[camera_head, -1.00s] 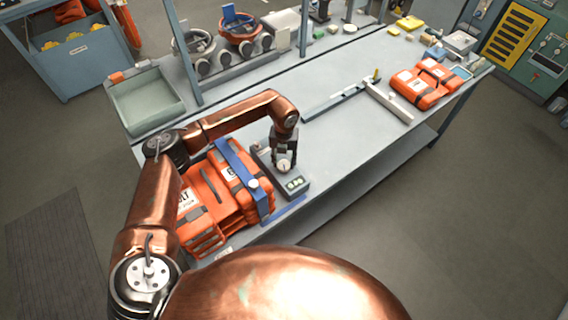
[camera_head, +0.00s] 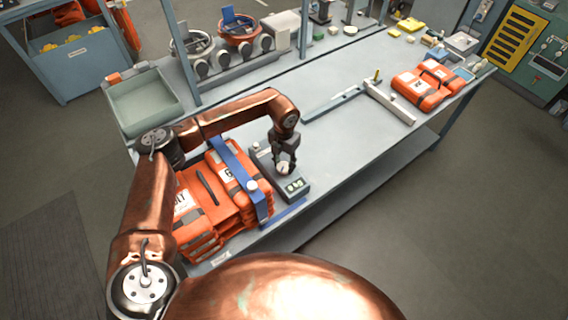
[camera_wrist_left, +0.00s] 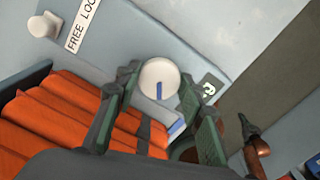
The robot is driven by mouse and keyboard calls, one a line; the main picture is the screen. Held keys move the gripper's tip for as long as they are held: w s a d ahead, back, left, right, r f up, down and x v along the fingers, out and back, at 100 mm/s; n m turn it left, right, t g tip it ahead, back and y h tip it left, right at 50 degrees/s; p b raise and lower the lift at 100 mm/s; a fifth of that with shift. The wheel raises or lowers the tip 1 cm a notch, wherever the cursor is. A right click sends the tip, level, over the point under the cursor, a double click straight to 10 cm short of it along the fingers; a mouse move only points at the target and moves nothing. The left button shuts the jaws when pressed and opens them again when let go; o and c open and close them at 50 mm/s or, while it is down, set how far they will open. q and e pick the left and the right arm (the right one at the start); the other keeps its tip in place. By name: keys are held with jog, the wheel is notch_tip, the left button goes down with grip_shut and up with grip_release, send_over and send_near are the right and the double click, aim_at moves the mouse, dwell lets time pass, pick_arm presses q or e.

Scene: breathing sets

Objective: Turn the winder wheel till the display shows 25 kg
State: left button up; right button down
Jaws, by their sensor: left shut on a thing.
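The white winder wheel (camera_head: 283,168) sits on the grey tension unit (camera_head: 263,163) near the bench's front edge. In the left wrist view the wheel (camera_wrist_left: 160,72) is a pale disc with a blue mark. My left gripper (camera_head: 284,163) comes down from above and is shut on the wheel, with a finger on either side in the left wrist view (camera_wrist_left: 160,95). The small green-lit display (camera_head: 295,184) is on the unit's front end; its digits are too small to read surely.
Stacked orange packs (camera_head: 210,195) with a blue strap (camera_head: 238,165) lie left of the unit. More orange packs (camera_head: 425,85) lie at the bench's right. A green-grey tray (camera_head: 145,103) stands at the left end. The middle of the bench (camera_head: 340,130) is mostly clear.

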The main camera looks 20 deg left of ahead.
aim_at(284, 165)
pick_arm(q)
jog(key=shift+w+r, duration=0.1)
jog(key=o, duration=1.1)
jog(key=shift+o, duration=0.3)
notch_tip(284, 165, up, 12)
